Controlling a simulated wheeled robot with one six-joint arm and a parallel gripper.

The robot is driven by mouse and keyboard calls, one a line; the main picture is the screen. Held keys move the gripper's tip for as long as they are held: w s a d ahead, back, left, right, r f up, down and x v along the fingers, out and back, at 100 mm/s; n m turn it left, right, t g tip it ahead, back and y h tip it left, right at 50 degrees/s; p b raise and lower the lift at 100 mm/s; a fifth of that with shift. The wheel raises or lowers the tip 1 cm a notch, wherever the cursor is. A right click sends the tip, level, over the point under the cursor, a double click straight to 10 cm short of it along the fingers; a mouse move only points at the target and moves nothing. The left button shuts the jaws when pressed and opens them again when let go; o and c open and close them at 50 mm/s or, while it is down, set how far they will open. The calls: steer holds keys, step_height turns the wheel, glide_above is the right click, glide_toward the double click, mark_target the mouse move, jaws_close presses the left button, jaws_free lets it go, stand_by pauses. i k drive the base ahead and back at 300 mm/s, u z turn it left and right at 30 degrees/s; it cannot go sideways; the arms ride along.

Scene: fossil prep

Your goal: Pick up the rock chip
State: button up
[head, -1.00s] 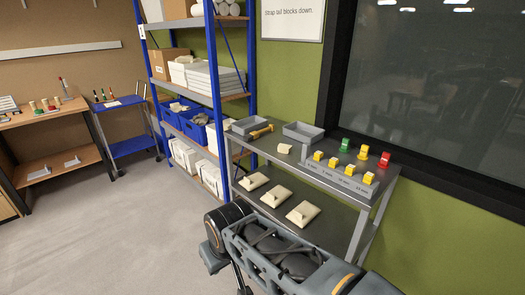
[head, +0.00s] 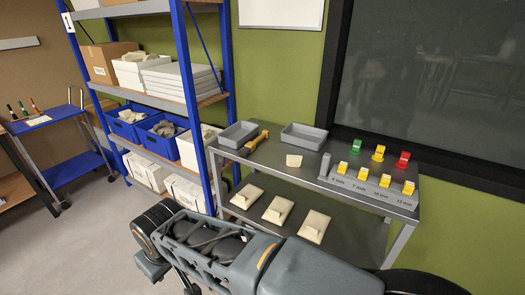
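A small cream piece (head: 294,160), which looks like the rock chip, lies on the grey top of the workbench (head: 268,157), in front of the right grey tray (head: 304,138). It is small in the picture, so its exact shape is hard to tell. Nothing touches it. My arm crosses the bottom of the head view, in front of the bench and well short of the piece. My gripper does not show in this view.
A yellow-handled tool (head: 250,145) lies by the left grey tray (head: 238,134). A rack (head: 366,187) with yellow clips stands on the right, with green, yellow and red clips behind. Cream slabs (head: 278,210) lie on the lower shelf.

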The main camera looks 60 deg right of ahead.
mark_target(292, 161)
steer(key=i, duration=1.5)
steer(key=z, duration=2.65)
